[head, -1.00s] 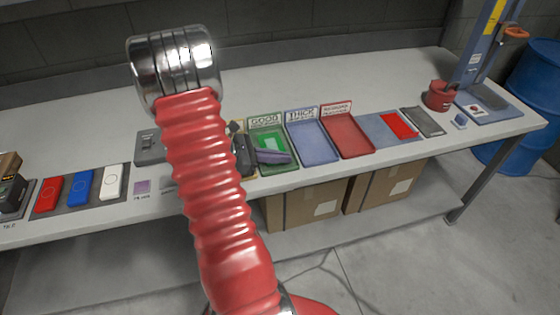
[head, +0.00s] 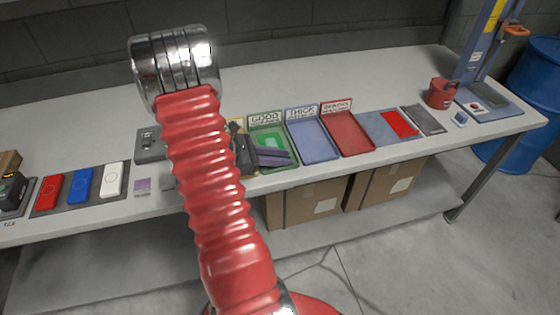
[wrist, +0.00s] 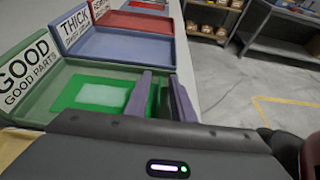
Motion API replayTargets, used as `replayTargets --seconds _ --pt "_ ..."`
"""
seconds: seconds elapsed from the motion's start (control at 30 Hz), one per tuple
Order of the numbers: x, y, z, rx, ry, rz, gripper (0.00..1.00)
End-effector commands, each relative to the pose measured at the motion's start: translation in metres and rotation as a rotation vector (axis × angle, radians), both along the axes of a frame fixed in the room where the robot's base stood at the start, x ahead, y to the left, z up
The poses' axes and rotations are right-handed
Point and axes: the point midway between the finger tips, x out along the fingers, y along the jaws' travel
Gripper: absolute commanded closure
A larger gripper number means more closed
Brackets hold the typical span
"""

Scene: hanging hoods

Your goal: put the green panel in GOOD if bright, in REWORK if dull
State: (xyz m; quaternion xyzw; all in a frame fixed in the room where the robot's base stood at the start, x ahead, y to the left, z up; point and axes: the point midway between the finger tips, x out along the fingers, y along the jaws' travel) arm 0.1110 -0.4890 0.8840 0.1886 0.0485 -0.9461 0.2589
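The green panel (wrist: 75,90) lies in the green GOOD tray (wrist: 33,98) and has a pale patch on its face. In the head view the panel (head: 268,140) shows partly behind my gripper (head: 273,157). In the wrist view my gripper (wrist: 160,95) has its two purple fingers spread, with green visible between them over the tray's right part. Whether a finger touches the panel I cannot tell. To the right stand a blue THICK tray (head: 313,138) and a red tray (head: 348,136), whose small sign I cannot read surely.
A red plate (head: 400,124) lies on a blue-grey mat right of the trays. A red can (head: 440,94) and a blue press stand (head: 485,50) are at the right end. Red, blue and white blocks (head: 80,187) lie at left. The bench's back is clear.

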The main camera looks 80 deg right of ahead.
Motion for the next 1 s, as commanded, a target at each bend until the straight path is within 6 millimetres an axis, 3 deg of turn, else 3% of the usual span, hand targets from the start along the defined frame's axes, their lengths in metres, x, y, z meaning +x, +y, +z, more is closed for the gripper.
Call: replayTargets --seconds 0.47,1.0 --pt "0.009 0.005 0.004 -0.001 0.000 0.002 0.75" --pt "0.078 0.047 0.037 -0.002 -0.001 0.002 0.75"
